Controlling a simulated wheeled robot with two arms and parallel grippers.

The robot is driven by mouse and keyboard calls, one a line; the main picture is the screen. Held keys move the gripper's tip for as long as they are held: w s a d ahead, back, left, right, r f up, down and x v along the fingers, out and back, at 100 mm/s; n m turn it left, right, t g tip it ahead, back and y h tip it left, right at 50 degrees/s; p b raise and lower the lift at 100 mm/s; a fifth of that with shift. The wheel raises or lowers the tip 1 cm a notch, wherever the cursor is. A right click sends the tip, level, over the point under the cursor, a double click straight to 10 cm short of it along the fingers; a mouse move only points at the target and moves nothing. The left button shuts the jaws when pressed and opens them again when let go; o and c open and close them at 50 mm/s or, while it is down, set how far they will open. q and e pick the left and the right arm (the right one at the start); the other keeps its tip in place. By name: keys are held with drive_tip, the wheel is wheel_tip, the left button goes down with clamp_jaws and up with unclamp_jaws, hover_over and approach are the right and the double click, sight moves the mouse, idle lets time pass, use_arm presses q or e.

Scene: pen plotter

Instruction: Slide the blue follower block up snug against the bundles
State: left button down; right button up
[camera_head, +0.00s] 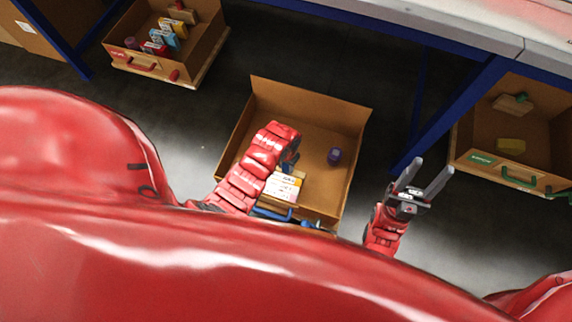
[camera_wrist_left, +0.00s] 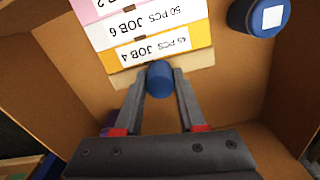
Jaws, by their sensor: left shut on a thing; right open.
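In the left wrist view, the follower block (camera_wrist_left: 200,79) is a tan strip with a round blue knob (camera_wrist_left: 159,76). My left gripper (camera_wrist_left: 160,88) is shut on this knob. The block lies right along the orange bundle (camera_wrist_left: 155,50), marked JOB 4. I cannot tell whether a thin gap is left between them. A white bundle (camera_wrist_left: 135,27) marked JOB 6 and a pink one (camera_wrist_left: 92,8) lie beyond. My right gripper (camera_head: 424,177) is open and empty, outside the drawer.
The drawer's far part is bare. A red-handled drawer (camera_head: 140,66) is at upper left, a green-handled one (camera_head: 515,170) at right.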

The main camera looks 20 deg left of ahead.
use_arm(q)
drive_tip(key=shift+s+a+r+p, duration=0.1)
drive_tip(key=shift+s+r+p, duration=0.1)
drive_tip(key=shift+s+p, duration=0.15)
drive_tip(key=shift+f, duration=0.25)
drive_tip(key=c, duration=0.5)
unclamp_jaws()
drive_tip(key=shift+w, duration=0.1)
drive_tip(key=shift+r, duration=0.1)
wheel_tip(320, 180, up, 17)
drive_tip(key=p, duration=0.5)
drive_tip(key=shift+r, duration=0.15)
